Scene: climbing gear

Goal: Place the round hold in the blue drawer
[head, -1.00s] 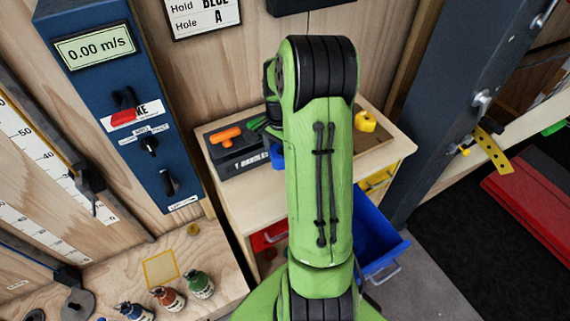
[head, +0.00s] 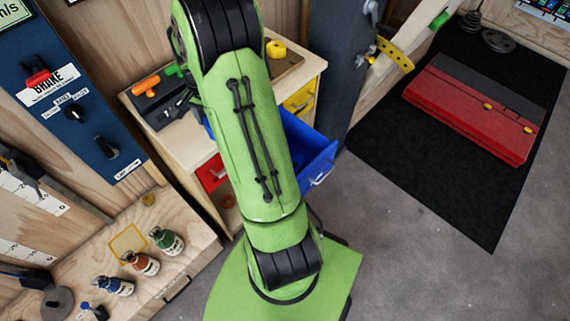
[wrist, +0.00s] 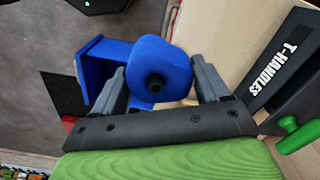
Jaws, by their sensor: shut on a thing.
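My gripper (wrist: 158,66) is shut on a blue round hold (wrist: 165,52) with a dark hole in its face. The hold sits between the two grey fingers in the wrist view. The blue drawer (wrist: 96,62) shows behind and left of the hold in that view, below it. In the head view the blue drawer (head: 318,158) stands pulled out of the wooden cabinet, with its left part hidden by my green arm. My gripper is mostly hidden behind the arm there, and a bit of blue shows at the arm's left edge.
The cabinet top (head: 190,140) carries a T-handles holder (head: 160,105) and a yellow hold (head: 276,48). A yellow drawer (head: 298,98) and a red drawer (head: 211,172) are in the cabinet. A dark post (head: 342,70) rises right of it. Several small bottles stand at lower left.

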